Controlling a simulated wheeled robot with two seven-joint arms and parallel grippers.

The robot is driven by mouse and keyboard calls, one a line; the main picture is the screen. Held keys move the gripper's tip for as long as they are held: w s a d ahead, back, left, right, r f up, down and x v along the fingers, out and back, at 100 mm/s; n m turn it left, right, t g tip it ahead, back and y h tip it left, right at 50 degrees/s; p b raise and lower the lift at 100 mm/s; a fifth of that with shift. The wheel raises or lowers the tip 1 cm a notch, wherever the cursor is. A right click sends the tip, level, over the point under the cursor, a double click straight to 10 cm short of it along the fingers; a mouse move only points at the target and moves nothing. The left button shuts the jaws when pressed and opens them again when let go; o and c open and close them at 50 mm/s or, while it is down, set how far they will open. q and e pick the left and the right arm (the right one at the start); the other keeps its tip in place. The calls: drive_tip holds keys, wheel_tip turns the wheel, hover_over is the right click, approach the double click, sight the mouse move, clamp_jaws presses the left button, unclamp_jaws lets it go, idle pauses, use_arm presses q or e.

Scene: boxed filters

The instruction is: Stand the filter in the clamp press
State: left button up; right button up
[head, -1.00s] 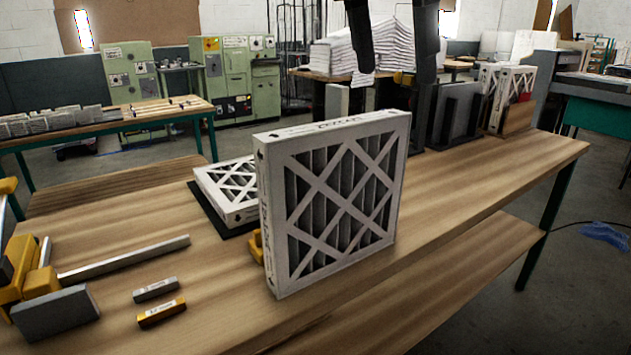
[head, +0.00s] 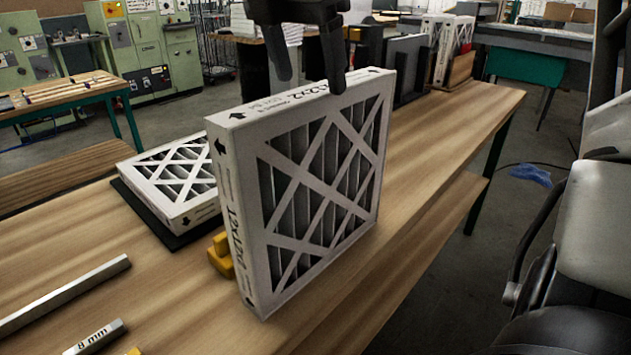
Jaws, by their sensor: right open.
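A white-framed pleated filter (head: 308,185) with a lattice face stands upright on the wooden bench in the middle of the head view. My right gripper (head: 310,84) is above its top edge, fingers pointing down and apart. One fingertip overlaps the filter's top edge in the picture; I cannot tell whether it touches. A second filter (head: 180,180) lies flat on a black mat (head: 145,205) behind and left. Dark upright plates (head: 405,70) stand farther back on the bench; I cannot tell if they are the clamp press. My left gripper is out of view.
A yellow part (head: 220,256) shows beside the standing filter's lower left edge. A metal bar (head: 65,295) and a block marked 8 mm (head: 95,338) lie front left. More filters (head: 447,50) stand at the far end. The bench (head: 440,135) right of the filter is clear.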

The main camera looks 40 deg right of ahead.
sight(313, 88)
drive_tip(key=shift+p+x, duration=0.5)
drive_tip(key=shift+x, duration=2.65)
drive_tip(key=shift+w+d, duration=0.1)
drive_tip(key=shift+d, duration=0.05)
drive_tip(key=shift+c, duration=0.3)
drive_tip(key=shift+r, duration=0.1)
clamp_jaws()
